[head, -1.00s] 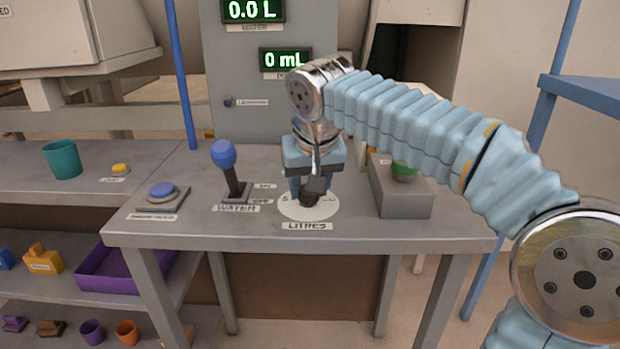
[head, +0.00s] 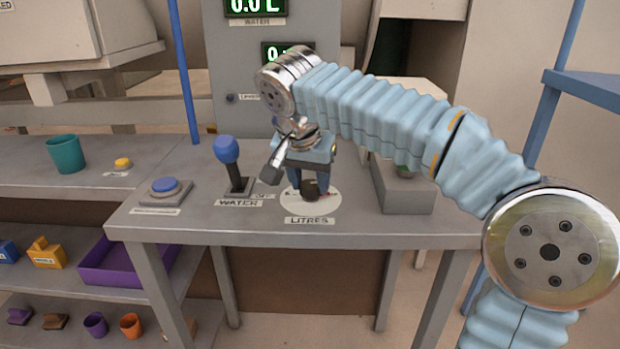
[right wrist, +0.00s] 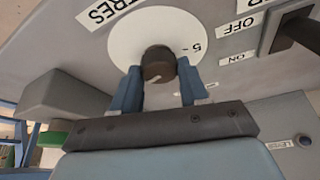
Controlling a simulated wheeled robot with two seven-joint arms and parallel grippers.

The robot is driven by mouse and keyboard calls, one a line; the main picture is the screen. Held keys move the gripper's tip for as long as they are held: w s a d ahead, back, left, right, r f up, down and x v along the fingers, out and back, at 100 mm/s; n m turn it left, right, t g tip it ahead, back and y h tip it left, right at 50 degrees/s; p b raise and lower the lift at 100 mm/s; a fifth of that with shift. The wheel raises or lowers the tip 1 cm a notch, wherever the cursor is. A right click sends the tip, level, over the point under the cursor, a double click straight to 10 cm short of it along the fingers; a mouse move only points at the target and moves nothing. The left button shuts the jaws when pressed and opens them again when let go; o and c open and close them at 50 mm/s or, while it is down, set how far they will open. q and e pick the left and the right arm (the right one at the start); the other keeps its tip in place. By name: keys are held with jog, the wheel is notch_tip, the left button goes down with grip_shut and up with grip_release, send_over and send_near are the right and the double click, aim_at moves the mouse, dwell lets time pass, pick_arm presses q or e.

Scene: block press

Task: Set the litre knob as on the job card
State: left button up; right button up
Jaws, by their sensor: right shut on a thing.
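The dark round litre knob (head: 310,192) sits on a white dial disc (head: 326,206) on the grey bench, behind the LITRES label (head: 309,221). My right gripper (head: 309,184) points down and is shut on the knob. In the right wrist view the knob (right wrist: 158,65) stands between the two blue fingers, and a 5 shows on the dial (right wrist: 128,38) to its right. The other dial figures are hidden or too small to read. I cannot make out a job card. My left gripper is not in view.
A blue-topped WATER lever (head: 230,165) and a blue push button (head: 165,187) stand left of the dial. A grey box (head: 405,195) with a green top stands to the right. The upper display (head: 255,6) reads 0.0 L; my arm partly covers the lower one.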

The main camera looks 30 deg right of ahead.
jog(key=o, duration=1)
jog(key=shift+o, duration=0.2)
jog(key=v, duration=1.3)
jog(key=shift+r, duration=0.35)
